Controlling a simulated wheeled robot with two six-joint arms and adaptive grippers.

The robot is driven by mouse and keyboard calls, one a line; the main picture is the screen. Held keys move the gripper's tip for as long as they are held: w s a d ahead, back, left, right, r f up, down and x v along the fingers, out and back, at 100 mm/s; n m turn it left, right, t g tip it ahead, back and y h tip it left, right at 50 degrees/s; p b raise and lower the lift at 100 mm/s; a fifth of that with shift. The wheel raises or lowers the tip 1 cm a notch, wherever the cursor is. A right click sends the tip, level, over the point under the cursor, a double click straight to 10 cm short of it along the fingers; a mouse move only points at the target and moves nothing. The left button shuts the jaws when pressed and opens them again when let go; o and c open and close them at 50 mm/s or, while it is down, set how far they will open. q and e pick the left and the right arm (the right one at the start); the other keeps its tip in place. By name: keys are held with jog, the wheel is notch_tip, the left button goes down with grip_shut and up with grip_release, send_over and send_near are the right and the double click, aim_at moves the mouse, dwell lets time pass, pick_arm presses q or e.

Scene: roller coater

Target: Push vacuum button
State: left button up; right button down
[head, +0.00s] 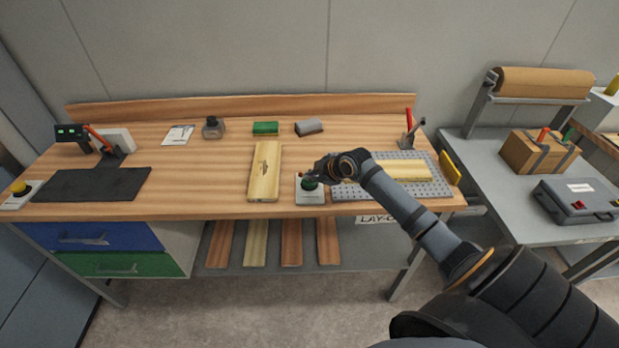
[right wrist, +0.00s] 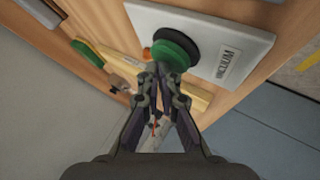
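The vacuum button is a round green button on a dark base, set on a pale plate. In the head view the button (head: 310,184) sits near the bench's front edge, and its plate (head: 312,198) is partly covered by my right gripper (head: 318,172). The right wrist view shows the button (right wrist: 172,54) close up and the plate (right wrist: 232,43) with a label reading VACUUM. There my right gripper (right wrist: 161,70) has its fingertips together at the button's edge, with nothing between them. I cannot tell whether they touch it. My left gripper is not in view.
A pale wooden board (head: 264,172) lies left of the button plate. A grey perforated plate (head: 345,191) with a light board on it lies to the right. A black mat (head: 92,184) and a yellow button (head: 19,187) are at the far left. The bench front (head: 225,207) is clear.

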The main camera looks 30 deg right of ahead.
jog(key=shift+s+d+f, duration=0.1)
jog(key=shift+f, duration=0.2)
jog(key=r+p, duration=0.5)
jog(key=r, duration=0.1)
jog(key=shift+w+r+p, duration=0.2)
jog(key=shift+p, duration=0.1)
jog(key=shift+w+d+f, duration=0.1)
